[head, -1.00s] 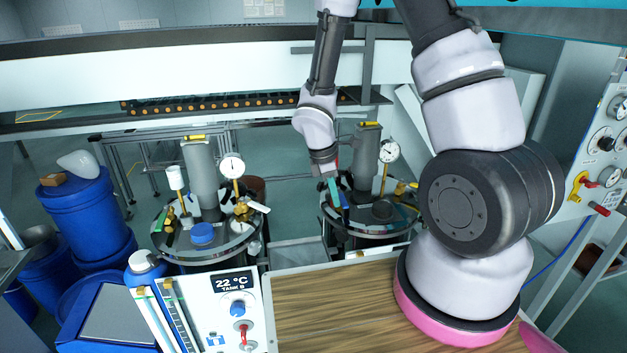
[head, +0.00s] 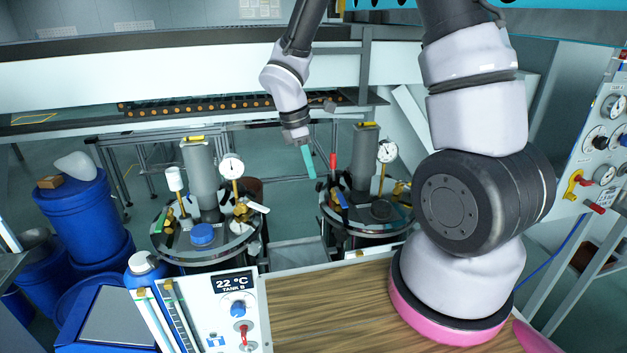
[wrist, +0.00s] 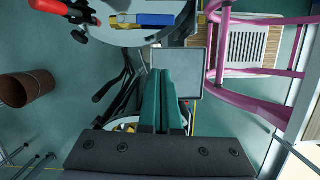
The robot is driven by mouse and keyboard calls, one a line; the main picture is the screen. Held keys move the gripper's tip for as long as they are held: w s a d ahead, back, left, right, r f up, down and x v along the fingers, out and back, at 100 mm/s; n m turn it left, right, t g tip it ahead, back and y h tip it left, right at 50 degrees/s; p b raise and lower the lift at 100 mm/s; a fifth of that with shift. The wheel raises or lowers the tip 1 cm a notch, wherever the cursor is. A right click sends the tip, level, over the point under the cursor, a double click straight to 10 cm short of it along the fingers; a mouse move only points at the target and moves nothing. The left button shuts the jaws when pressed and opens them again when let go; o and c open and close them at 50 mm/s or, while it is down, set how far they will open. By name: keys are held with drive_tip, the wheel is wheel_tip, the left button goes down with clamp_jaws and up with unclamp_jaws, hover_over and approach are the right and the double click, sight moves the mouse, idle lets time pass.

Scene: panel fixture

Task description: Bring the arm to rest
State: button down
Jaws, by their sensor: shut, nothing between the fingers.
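My gripper (head: 308,161) is at the end of my arm in the head view, with its teal fingers pointing down. It is in the air between the two tank lids, left of the right tank's red-tipped handle. In the wrist view my gripper (wrist: 171,78) shows its teal fingers together with nothing between them. The right tank (head: 368,222) has a red handle (head: 333,160), a blue handle (head: 343,201) and a gauge on its lid. In the wrist view the red handle (wrist: 48,6) and the blue handle (wrist: 143,19) lie ahead of the fingers, apart from them.
The left tank (head: 208,240) carries a tall grey cylinder and a gauge. A control panel (head: 230,313) reading 22 °C stands at the front beside a wooden top (head: 320,320). A gauge panel (head: 598,150) is at right. Blue drums (head: 80,220) stand at left.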

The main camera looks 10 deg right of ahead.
drive_tip(key=s+d+r+m+t+y, duration=0.1)
drive_tip(key=s+d+r+m+t, duration=0.1)
drive_tip(key=r+m, duration=0.5)
drive_tip(key=s+d+r+m+t+y, duration=0.2)
drive_tip(key=s+r+m, duration=0.4)
drive_tip(key=r, duration=0.6)
drive_tip(key=s+d+r+m+t+y, duration=0.1)
drive_tip(key=s+d+r+m+t, duration=0.2)
drive_tip(key=s+d+r+m, duration=0.2)
wheel_tip(320, 180, up, 4)
drive_tip(key=m, duration=0.3)
drive_tip(key=shift+d+r+y, duration=0.15)
drive_tip(key=shift+r+y, duration=0.05)
drive_tip(key=shift+y, duration=0.2)
drive_tip(key=shift+s, duration=0.1)
